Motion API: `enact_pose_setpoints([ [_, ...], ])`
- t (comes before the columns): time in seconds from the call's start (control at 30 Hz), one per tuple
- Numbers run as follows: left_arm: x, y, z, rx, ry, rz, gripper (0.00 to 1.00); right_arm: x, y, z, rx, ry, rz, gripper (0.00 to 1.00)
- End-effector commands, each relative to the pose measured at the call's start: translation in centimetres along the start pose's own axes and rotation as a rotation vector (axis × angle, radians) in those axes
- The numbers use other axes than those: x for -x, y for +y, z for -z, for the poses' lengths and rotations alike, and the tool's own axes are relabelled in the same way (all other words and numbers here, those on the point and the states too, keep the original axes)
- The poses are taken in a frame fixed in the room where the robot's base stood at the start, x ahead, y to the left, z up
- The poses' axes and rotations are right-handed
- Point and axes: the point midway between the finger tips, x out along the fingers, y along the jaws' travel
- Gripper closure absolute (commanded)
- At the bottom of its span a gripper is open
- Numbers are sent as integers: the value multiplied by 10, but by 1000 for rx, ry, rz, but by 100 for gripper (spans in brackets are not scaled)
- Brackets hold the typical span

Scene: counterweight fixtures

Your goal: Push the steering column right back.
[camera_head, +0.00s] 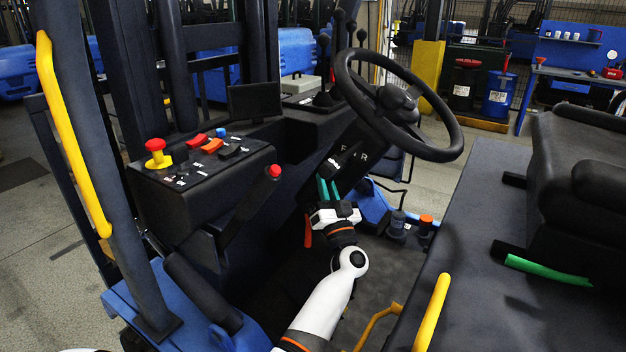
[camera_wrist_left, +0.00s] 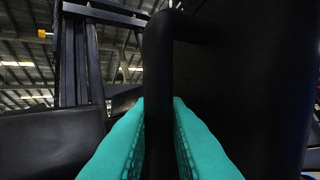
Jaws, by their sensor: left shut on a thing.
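The steering column (camera_head: 342,152) is a dark box marked with F and R, leaning back under the black steering wheel (camera_head: 456,128). My left gripper (camera_head: 329,188) has teal fingers and is at the column's lower near side. In the left wrist view the fingers (camera_wrist_left: 158,110) are on both sides of an upright black bar handle (camera_wrist_left: 158,60), shut on it. The column's dark face (camera_wrist_left: 250,80) fills the right of that view. The handle is hard to make out in the head view. My right gripper is not in view.
A side console (camera_head: 210,165) with a red stop button (camera_head: 155,146) and a red-knobbed lever (camera_head: 274,171) stands left of the column. The black seat (camera_head: 585,190) is at the right. A yellow grab bar (camera_head: 432,312) stands at the front. The floor below is partly open.

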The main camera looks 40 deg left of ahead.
Motion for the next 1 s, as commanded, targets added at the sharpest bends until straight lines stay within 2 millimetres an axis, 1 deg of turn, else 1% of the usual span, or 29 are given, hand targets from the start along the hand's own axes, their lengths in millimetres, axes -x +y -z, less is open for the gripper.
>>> enact_pose_setpoints([
  [0.03,8,-6,4,-7,4,17,100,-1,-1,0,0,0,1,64],
  [0.27,10,-8,4,-8,7,22,100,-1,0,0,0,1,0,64],
  [0.3,10,-8,4,-8,7,23,82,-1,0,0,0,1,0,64],
  [0.33,10,-8,4,-8,7,23,78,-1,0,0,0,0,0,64],
  [0.73,4,-4,-2,-4,2,16,78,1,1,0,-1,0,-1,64],
  [0.87,-5,1,-16,0,2,13,78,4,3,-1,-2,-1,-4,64],
  [1.0,-21,11,-37,0,3,12,78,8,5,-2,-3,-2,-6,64],
])
